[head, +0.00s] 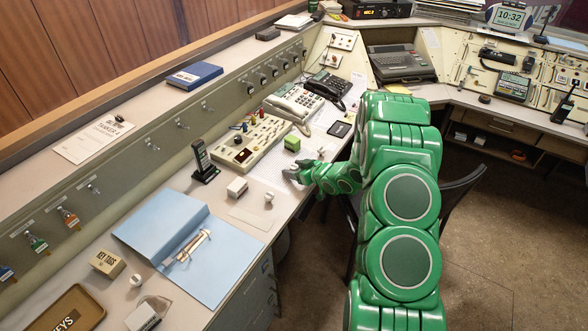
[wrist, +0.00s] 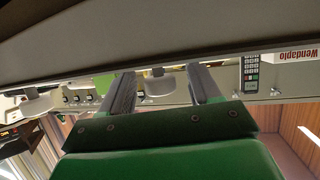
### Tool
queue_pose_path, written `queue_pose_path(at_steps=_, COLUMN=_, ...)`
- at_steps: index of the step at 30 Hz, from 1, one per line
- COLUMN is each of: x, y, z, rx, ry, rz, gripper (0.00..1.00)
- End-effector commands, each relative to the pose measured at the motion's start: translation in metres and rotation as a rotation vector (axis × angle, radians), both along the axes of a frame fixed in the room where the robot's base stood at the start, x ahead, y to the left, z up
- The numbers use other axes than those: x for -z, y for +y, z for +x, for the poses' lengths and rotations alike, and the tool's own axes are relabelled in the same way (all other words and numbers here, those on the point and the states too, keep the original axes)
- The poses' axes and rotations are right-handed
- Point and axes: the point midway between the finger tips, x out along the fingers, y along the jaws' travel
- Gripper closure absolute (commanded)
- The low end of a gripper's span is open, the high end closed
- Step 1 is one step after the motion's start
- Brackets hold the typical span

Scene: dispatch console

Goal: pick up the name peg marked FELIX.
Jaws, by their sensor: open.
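I cannot read the name FELIX on anything in either view. Small coloured pegs stand on the cream peg board (head: 252,142) on the desk, too small to read. My gripper (head: 288,177) is low over the desk, in front of this board and beside a white sheet. In the wrist view my gripper (wrist: 164,86) is open, its two grey fingers apart. A pale grey knob-like object (wrist: 161,84) shows between the fingers in that view, but I cannot tell how far off it is. Nothing is visibly held.
A green block (head: 292,143), a black handset (head: 204,163), a small white box (head: 237,188) and a white knob (head: 268,197) stand around my gripper. A telephone (head: 294,101) is behind. An open blue folder (head: 160,226) lies at front left.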

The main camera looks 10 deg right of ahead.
Motion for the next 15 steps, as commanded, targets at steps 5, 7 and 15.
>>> queue_pose_path(at_steps=5, x=0.0006, y=0.0012, z=0.0022, rx=0.001, ry=0.0, rz=0.0, gripper=0.38)
queue_pose_path(at_steps=7, x=0.0005, y=0.0011, z=0.002, rx=0.001, ry=0.0, rz=0.0, gripper=0.38)
queue_pose_path(at_steps=15, x=0.0007, y=0.0011, z=0.0018, rx=0.001, ry=0.0, rz=0.0, gripper=0.73)
